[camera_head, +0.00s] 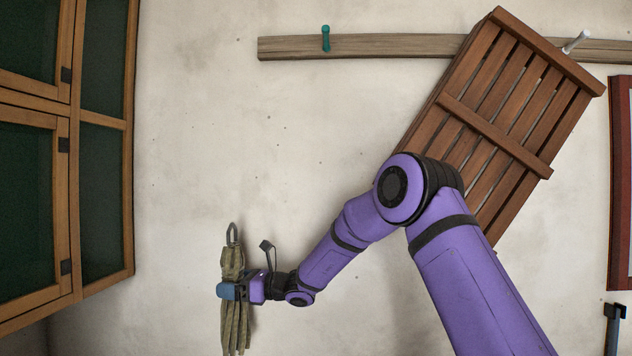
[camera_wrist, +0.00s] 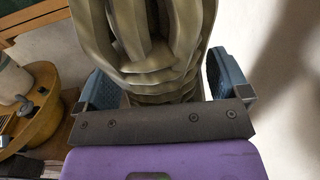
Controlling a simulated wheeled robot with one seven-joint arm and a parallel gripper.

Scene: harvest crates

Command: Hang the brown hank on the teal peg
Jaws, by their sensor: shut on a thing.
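The brown hank (camera_head: 233,262), olive-brown in the pictures, hangs upright with a grey loop at its top and loose strands below. My gripper (camera_head: 228,291) is shut around its middle, low at the left in the head view. In the wrist view the hank's folds (camera_wrist: 150,45) fill the space between the blue fingers of my gripper (camera_wrist: 162,85). The teal peg (camera_head: 326,38) stands on a wooden rail high on the wall, above and to the right of the hank, well apart from it. The peg looks bare.
The wooden rail (camera_head: 390,46) also bears a white peg (camera_head: 576,42) at the right. A tilted brown slatted crate (camera_head: 497,112) covers part of the rail. A wooden cabinet (camera_head: 128,150) stands at the left. The wall between hank and teal peg is clear.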

